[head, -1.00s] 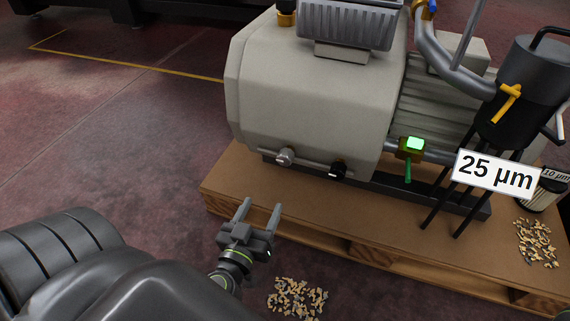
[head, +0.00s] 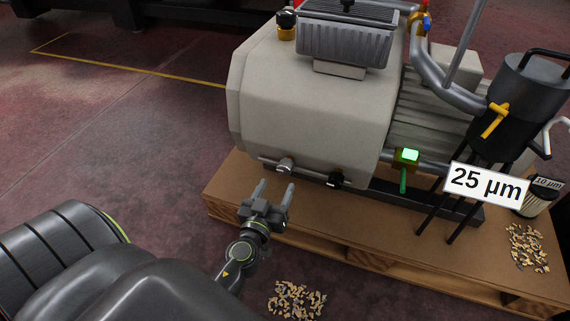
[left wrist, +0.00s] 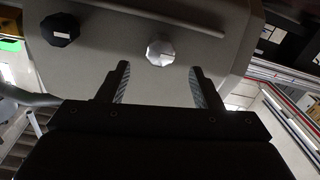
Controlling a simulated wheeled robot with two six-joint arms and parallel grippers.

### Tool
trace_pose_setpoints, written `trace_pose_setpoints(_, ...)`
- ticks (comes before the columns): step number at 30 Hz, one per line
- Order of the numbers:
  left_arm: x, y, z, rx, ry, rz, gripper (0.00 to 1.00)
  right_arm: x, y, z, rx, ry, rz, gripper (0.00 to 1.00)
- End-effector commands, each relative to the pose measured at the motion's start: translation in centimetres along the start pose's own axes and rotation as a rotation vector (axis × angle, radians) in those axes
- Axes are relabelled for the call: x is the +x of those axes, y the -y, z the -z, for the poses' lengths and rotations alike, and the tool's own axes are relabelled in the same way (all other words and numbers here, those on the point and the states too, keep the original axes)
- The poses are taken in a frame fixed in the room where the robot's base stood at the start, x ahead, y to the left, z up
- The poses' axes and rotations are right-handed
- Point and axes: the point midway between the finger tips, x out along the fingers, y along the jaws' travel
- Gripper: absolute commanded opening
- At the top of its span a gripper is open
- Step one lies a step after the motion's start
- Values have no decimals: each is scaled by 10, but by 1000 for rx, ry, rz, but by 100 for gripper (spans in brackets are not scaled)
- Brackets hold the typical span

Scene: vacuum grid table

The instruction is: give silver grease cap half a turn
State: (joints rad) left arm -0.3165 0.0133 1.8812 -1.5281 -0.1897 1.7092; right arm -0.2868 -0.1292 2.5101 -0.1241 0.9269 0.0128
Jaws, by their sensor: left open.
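The silver grease cap (head: 285,165) sits low on the front face of the beige pump housing (head: 305,105). In the left wrist view the silver cap (left wrist: 160,50) is a faceted knob, ahead of and between the two fingers. My left gripper (head: 274,188) is open and empty, just below and in front of the silver cap, with a gap between them. The fingers also show in the left wrist view (left wrist: 160,84). A black cap (head: 335,180) sits to the right of the silver one; it also shows in the left wrist view (left wrist: 66,30). My right gripper is not in view.
The pump stands on a wooden pallet (head: 228,197). A green-lit valve (head: 408,157), a "25 µm" sign (head: 486,184) and a dark filter canister (head: 525,95) are at right. Wood chips (head: 297,299) lie on the floor below.

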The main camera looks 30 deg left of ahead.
Motion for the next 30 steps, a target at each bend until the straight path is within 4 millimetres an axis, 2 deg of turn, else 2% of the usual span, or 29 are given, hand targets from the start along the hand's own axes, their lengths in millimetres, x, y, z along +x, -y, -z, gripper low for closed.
trace_pose_setpoints(6,42,-1,2,3,-1,-2,59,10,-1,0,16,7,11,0)
trace_pose_setpoints(13,72,0,0,2,0,-1,59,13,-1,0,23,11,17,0)
trace_pose_setpoints(18,80,0,0,0,1,0,59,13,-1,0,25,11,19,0)
trace_pose_setpoints(26,81,0,0,0,1,0,59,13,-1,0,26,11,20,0)
trace_pose_setpoints(30,81,0,0,0,1,0,44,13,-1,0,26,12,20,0)
